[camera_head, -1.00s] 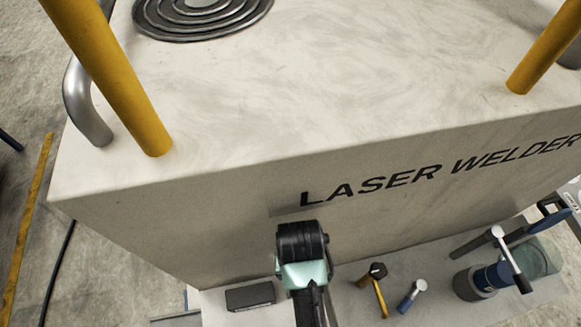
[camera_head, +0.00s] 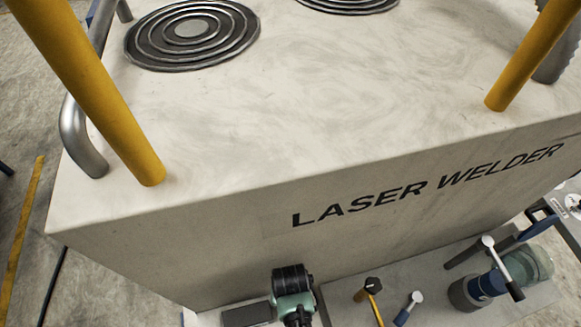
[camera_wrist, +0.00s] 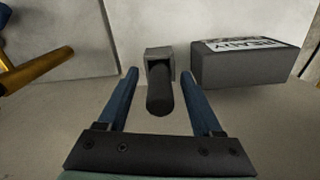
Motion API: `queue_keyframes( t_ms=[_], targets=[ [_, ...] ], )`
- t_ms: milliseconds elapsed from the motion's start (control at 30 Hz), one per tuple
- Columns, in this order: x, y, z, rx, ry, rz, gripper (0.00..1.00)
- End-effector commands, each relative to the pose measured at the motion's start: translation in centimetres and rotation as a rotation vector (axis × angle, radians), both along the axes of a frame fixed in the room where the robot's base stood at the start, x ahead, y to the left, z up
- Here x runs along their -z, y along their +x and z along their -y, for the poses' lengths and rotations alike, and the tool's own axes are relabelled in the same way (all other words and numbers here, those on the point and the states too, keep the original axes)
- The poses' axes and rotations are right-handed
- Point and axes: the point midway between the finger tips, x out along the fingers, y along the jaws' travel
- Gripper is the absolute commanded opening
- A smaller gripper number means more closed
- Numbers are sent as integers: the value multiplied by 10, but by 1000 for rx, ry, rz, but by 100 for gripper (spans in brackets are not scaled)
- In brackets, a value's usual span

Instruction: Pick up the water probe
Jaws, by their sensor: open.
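In the wrist view a dark grey rod with a square grey head (camera_wrist: 159,90), likely the water probe, stands between the two blue fingers of my open gripper (camera_wrist: 159,74). A gap shows on each side of it, and neither finger visibly touches it. How far down the fingers reach around it I cannot tell. In the head view my black and green wrist (camera_head: 291,281) is at the bottom centre, in front of the welder. The fingers and the rod are not visible there.
A grey box with a label (camera_wrist: 245,66) lies close to the right finger. A yellow-handled tool (camera_wrist: 38,70) lies to the left. The head view shows a blue-handled tool (camera_head: 409,306), a larger blue and grey device (camera_head: 482,288) and the laser welder's wall (camera_head: 230,250) behind.

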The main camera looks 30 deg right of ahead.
Motion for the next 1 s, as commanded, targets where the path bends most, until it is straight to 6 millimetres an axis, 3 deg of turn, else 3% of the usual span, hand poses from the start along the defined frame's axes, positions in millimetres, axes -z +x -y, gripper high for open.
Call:
queue_keyframes(
  t_ms=[200, 233, 600, 1000],
  targets=[
    [1, 0, 0, 0, 0, 0, 67],
    [1, 0, 0, 0, 0, 0, 63],
    [0, 0, 0, -1, 0, 0, 0],
    [0, 0, 0, -1, 0, 1, 0]
  ],
)
